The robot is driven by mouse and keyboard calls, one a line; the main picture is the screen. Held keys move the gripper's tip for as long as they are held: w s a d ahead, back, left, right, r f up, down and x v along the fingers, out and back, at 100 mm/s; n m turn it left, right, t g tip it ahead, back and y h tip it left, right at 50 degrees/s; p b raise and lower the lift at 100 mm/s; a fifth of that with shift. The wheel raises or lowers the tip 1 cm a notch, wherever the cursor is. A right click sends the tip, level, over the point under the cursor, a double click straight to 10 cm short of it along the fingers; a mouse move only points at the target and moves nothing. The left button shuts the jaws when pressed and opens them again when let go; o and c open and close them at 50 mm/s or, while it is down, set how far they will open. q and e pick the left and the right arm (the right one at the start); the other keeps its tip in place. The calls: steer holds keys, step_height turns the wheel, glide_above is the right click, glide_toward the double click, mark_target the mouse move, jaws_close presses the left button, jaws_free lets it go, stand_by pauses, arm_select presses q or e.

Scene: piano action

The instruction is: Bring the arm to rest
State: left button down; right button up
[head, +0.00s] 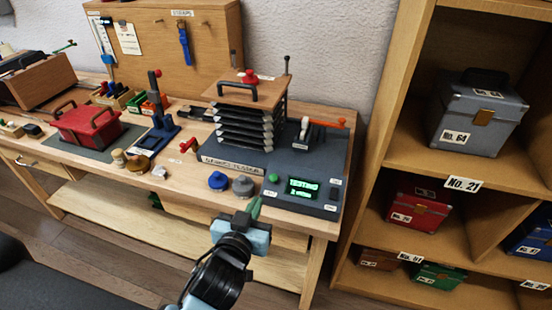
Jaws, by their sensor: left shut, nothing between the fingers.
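My left gripper (254,208) is in front of the workbench's front edge, at the lower middle of the head view. Its greenish fingers point up toward the bench, and it is shut and empty. My dark, round wrist joint and pale blue arm links run down from it to the bottom edge. A stack of dark layers under a wooden top plate (249,92) with a black handle stands on the device. My right gripper is not in view.
The workbench (190,205) holds a red case (87,125), a blue stand (161,135), a blue knob (218,181) and a grey knob (243,186) near its front. A wooden shelf (400,150) with numbered cases stands at right. The floor in front of the bench is clear.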

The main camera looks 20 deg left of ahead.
arm_select(q)
steer(key=s+a+f+g+y, duration=0.1)
steer(key=s+a+f+g, duration=0.2)
steer(key=s+f, duration=0.3)
steer(key=s+a+f+g, duration=0.2)
steer(key=s+f+g, duration=0.2)
steer(key=s+f, duration=0.15)
steer(key=s+a+f+m+g+h, duration=0.15)
steer(key=s+g, duration=0.25)
steer(key=s, duration=0.6)
steer(key=s+a+f+m+g, duration=0.1)
steer(key=s+f+g, duration=0.25)
steer(key=s, duration=0.65)
steer(key=w+d+f+t+h, duration=0.1)
steer(key=w+d+f+t, duration=0.2)
steer(key=w+f+t, duration=0.2)
step_height(320, 180, down, 4)
steer(key=shift+w+f+t, duration=0.2)
steer(key=shift+w+t, duration=0.15)
steer(key=shift+t, duration=0.8)
steer(key=shift+n+h, duration=0.25)
